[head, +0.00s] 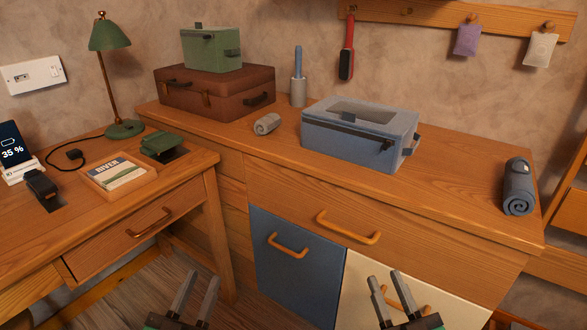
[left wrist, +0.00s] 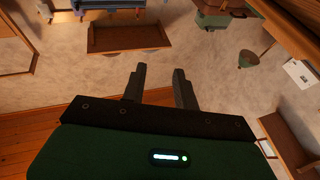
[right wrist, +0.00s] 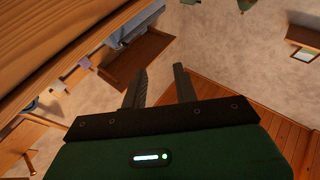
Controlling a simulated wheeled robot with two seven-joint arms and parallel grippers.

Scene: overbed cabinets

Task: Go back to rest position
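My left gripper (head: 183,295) is low in the head view, in front of the cabinet and over the floor. Its two fingers stand apart with nothing between them; they also show in the left wrist view (left wrist: 157,85). My right gripper (head: 391,290) is at the bottom right of the head view, in front of the cream door (head: 365,300). Its fingers are apart and empty, as the right wrist view (right wrist: 160,87) also shows. Neither gripper touches anything that I can see.
A wooden cabinet (head: 440,185) holds a blue-grey box (head: 345,148), a brown suitcase (head: 200,100) under a green case (head: 210,50), and rolled cloths (head: 518,188). A desk (head: 70,222) with a lamp (head: 110,38) stands left. Handles stick out from the drawers and doors.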

